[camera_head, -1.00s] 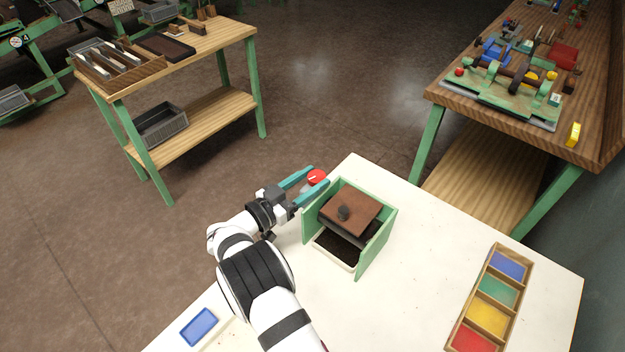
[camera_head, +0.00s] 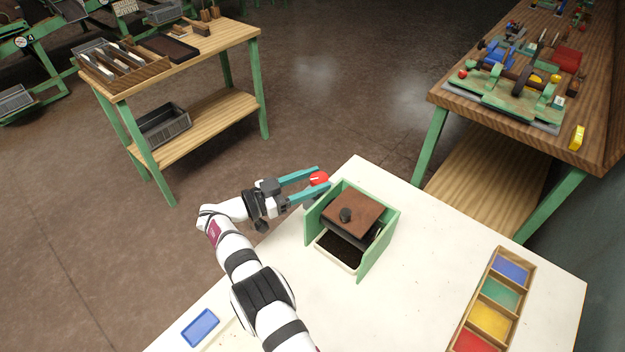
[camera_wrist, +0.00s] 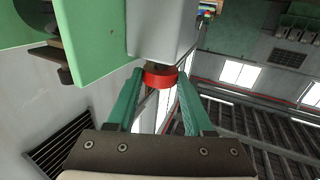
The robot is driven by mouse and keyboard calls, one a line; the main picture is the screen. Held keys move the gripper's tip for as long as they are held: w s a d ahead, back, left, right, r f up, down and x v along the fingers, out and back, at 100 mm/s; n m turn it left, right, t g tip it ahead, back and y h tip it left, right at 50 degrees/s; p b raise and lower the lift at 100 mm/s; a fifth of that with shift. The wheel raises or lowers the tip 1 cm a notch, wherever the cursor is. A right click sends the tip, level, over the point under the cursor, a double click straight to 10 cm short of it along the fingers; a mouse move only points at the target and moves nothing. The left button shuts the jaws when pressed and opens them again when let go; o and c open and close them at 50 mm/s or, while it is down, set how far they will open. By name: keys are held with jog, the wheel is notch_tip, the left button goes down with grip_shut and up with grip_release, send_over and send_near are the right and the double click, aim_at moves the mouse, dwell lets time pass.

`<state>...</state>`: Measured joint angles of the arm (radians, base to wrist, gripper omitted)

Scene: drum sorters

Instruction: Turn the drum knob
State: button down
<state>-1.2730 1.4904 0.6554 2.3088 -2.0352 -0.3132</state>
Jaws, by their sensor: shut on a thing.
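The drum sorter (camera_head: 390,232) is a green-sided box with a brown lid (camera_head: 358,210) on top, standing on the white table. The drum inside is mostly hidden under the lid.
A tray with blue, green, yellow and red compartments (camera_head: 508,252) lies at the right of the table. A small blue tray (camera_head: 201,326) lies at the front left. A white-rimmed bin with dark contents (camera_head: 341,248) sits under the sorter. The table between is clear.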

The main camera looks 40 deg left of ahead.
jog(key=shift+c, duration=1.5)
grip_release()
jog(key=v, duration=0.7)
jog(key=shift+s, duration=0.2)
